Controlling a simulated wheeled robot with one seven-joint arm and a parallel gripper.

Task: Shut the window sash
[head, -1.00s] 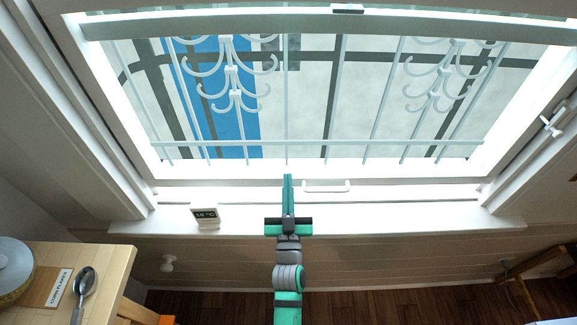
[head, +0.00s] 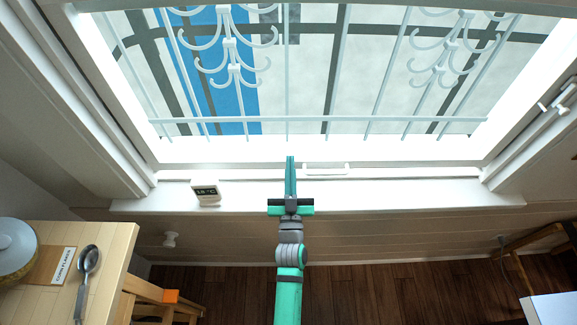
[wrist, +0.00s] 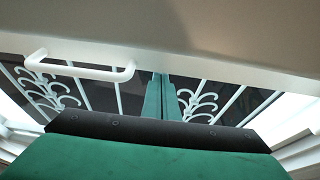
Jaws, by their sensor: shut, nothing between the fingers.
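The window sash (head: 230,150) is a white frame filling the top of the head view, with a curled white grille showing through it. A white bar handle (head: 326,168) is on its lower rail; it also shows at upper left in the wrist view (wrist: 80,70). My gripper (head: 290,160) is shut and empty, its thin green fingers pointing at the lower rail. Their tips overlap the rail just left of the handle in the head view; I cannot tell whether they touch. In the wrist view the fingers (wrist: 161,78) end at the white rail's edge. The sash top is out of view.
A small thermometer display (head: 205,193) stands on the white sill (head: 400,193) left of my gripper. A wooden table (head: 110,240) with a lidded pot (head: 15,245) and spoon (head: 87,262) is at lower left. A chair (head: 545,240) stands at right. The wooden floor (head: 390,290) between is open.

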